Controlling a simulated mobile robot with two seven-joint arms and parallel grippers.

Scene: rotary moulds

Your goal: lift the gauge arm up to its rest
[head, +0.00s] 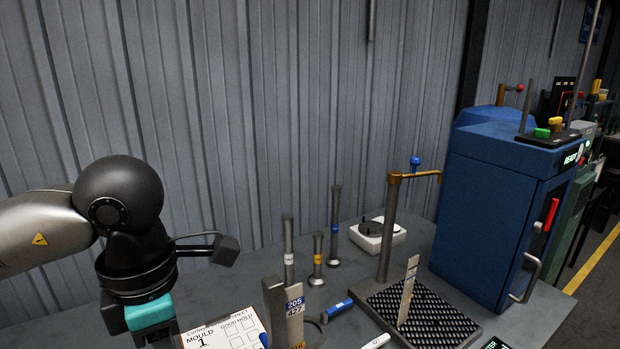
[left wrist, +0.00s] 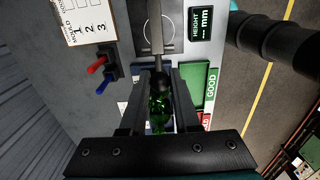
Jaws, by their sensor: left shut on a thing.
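In the left wrist view the gauge arm (left wrist: 156,38) is a grey metal bar with a dark round knob at its near end. My left gripper (left wrist: 158,78) has its two fingers on either side of that knob and is shut on it. A green glassy piece (left wrist: 160,118) shows below the knob between the fingers; its lower part is hidden by the gripper body. The height display (left wrist: 201,23) beside the arm reads dashes and "mm". In the head view my left arm comes in from the left, and its fingers are below the frame. My right gripper is not in view.
A green GOOD tray (left wrist: 197,90) lies right of the fingers, red and blue handles (left wrist: 97,65) left. In the head view, several upright pins, a column on a studded plate (head: 425,315) and a blue cabinet (head: 490,215) stand on the grey table (head: 255,285).

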